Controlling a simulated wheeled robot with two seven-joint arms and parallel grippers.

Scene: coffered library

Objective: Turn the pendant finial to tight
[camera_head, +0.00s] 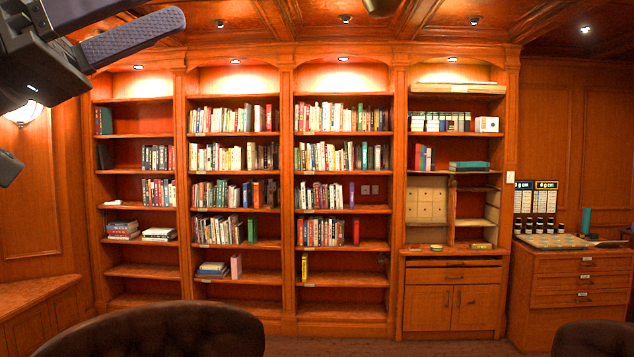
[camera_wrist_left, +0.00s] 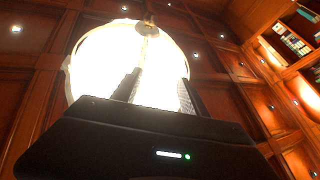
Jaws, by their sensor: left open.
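The pendant lamp (camera_wrist_left: 95,62) shows in the left wrist view as a large, glowing, overexposed white bowl. Its small brass-coloured finial (camera_wrist_left: 147,27) stands out against the glow near the top, beyond my fingertips. The glare blurs its details, so I cannot tell how tight it is. My left gripper (camera_wrist_left: 156,77) is open, its two fingers apart with the bright bowl between them; they look clear of the finial. In the head view my left gripper (camera_head: 152,10) is raised at the upper left, partly cut off by the top edge. My right gripper is not in view.
Bookshelves (camera_head: 285,150) line the back wall under a coffered ceiling. Dark rounded chair backs (camera_head: 160,330) stand in front. A wooden cabinet (camera_head: 570,290) is at the right. A dark brassy object (camera_head: 380,6) is cut off at the top edge; I cannot tell what it is.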

